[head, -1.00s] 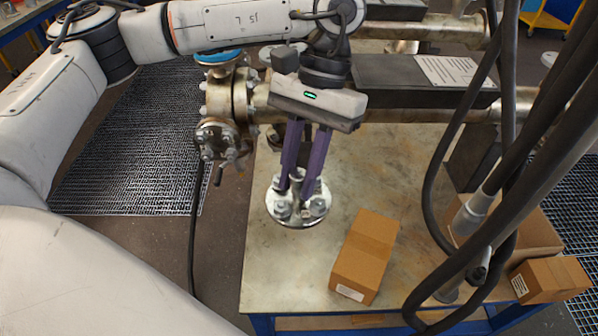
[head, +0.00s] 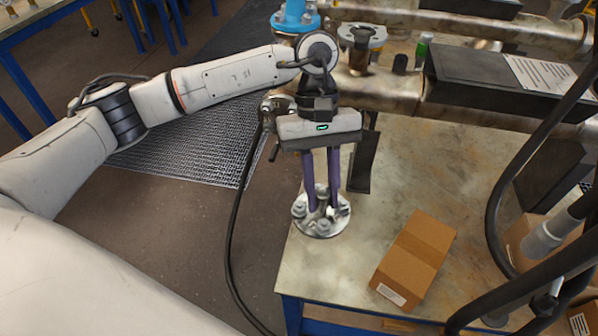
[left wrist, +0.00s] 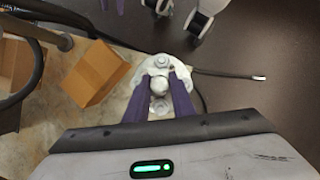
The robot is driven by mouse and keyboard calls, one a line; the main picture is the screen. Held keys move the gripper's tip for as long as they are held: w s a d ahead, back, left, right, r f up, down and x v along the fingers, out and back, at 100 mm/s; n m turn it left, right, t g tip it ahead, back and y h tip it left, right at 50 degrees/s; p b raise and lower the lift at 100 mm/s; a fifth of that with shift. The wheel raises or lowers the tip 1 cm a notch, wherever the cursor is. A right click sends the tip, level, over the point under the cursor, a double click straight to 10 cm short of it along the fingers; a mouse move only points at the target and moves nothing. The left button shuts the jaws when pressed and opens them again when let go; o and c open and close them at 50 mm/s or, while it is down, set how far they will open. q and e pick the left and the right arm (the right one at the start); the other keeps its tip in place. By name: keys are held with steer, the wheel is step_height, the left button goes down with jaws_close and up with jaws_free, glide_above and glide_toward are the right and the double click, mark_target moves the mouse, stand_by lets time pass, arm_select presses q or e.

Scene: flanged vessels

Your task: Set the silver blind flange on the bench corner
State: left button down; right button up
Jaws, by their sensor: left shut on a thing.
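The silver blind flange (head: 321,222) is a round disc with bolts on its face, at the left edge of the bench (head: 360,250) in the head view. My left gripper (head: 322,207), with purple fingers, is shut on the flange's raised middle part from above. In the left wrist view the flange (left wrist: 138,96) shows between and beyond the fingers (left wrist: 159,92). Its left side lies close to the bench's left edge, near the front left corner. I cannot tell whether its underside touches the bench top. My right gripper is not in view.
A cardboard box (head: 414,258) stands on the bench right of the flange. Pipework (head: 380,92) and a dark box with a label (head: 490,80) lie behind. Thick black cables (head: 510,190) hang at the right. A cable (head: 232,250) runs down left of the bench.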

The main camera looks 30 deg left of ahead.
mark_target(336, 212)
arm_select(q)
steer(key=f+n, duration=0.2)
steer(key=w+d+f+n+t+h+b, duration=0.1)
steer(key=f+n, duration=0.1)
steer(key=f, duration=0.1)
steer(key=w+d+f+n+t+b, duration=0.1)
steer(key=f+n, duration=0.1)
steer(key=shift+w+d+f+n+h, duration=0.2)
steer(key=shift+f+n+h, duration=0.1)
steer(key=shift+n, duration=0.1)
steer(key=f+n+t+b, duration=0.1)
steer(key=f+n+b, duration=0.1)
steer(key=f, duration=0.2)
steer(key=w+a+f+n+t+b, duration=0.1)
steer(key=f+n+b, duration=0.1)
steer(key=f, duration=0.3)
steer(key=w+a+f+n+t+b, duration=0.1)
steer(key=f+n+b, duration=0.1)
steer(key=f+n, duration=0.2)
steer(key=shift+w+f+t, duration=0.15)
steer(key=shift+f+t, duration=0.15)
steer(key=shift+f, duration=0.05)
steer(key=shift+f+b, duration=0.7)
steer(key=shift+b, duration=0.05)
steer(key=shift+f, duration=0.25)
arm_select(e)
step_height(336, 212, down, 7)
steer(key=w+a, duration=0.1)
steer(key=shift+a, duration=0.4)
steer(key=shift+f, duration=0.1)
